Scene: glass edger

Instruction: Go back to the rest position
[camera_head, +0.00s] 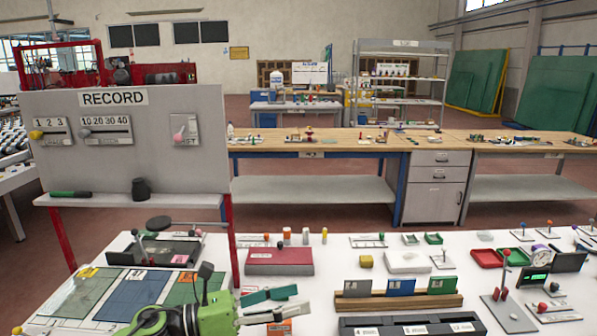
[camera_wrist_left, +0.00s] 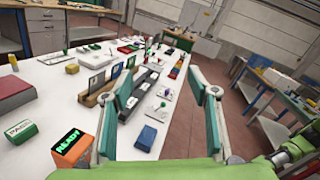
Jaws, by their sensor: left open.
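My left gripper (camera_head: 300,300) is at the bottom of the head view, over the near edge of the white table (camera_head: 335,290). Its two green-padded fingers point right and stand apart, with nothing between them. The left wrist view also shows the open left gripper (camera_wrist_left: 166,78), empty, with the table on its left side and floor beyond. My right gripper does not show in either view.
A grey RECORD panel (camera_head: 150,150) on red posts stands at the left. A wooden block with coloured cards (camera_head: 385,300), a dark red box (camera_head: 279,261) and levers crowd the table. In the wrist view, a READY display (camera_wrist_left: 70,146) is left of the fingers.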

